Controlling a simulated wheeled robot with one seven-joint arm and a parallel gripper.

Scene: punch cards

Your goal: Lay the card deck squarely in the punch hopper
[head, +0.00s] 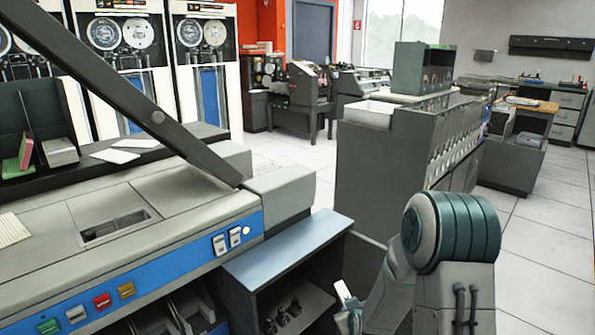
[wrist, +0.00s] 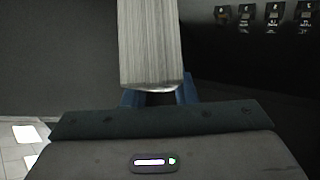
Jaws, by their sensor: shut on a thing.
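The card deck (wrist: 150,42), a pale grey block with fine edge lines, fills the top middle of the wrist view. My gripper (wrist: 158,97) is shut on it, with blue fingers showing at both sides of its lower end. In the head view my gripper (head: 349,315) is low, right of the punch machine, and a small white part of the deck (head: 343,290) shows. The machine (head: 190,240) has a blue front band. A rectangular recess (head: 118,224) in its top looks like the hopper and appears empty. The deck is apart from it.
A dark diagonal bar (head: 150,105) rises over the machine top. A blue-grey shelf unit (head: 285,248) stands between the machine and my gripper. A tall grey cabinet (head: 375,165) stands behind my arm. Loose cards (head: 115,156) lie on the back ledge. Floor at right is clear.

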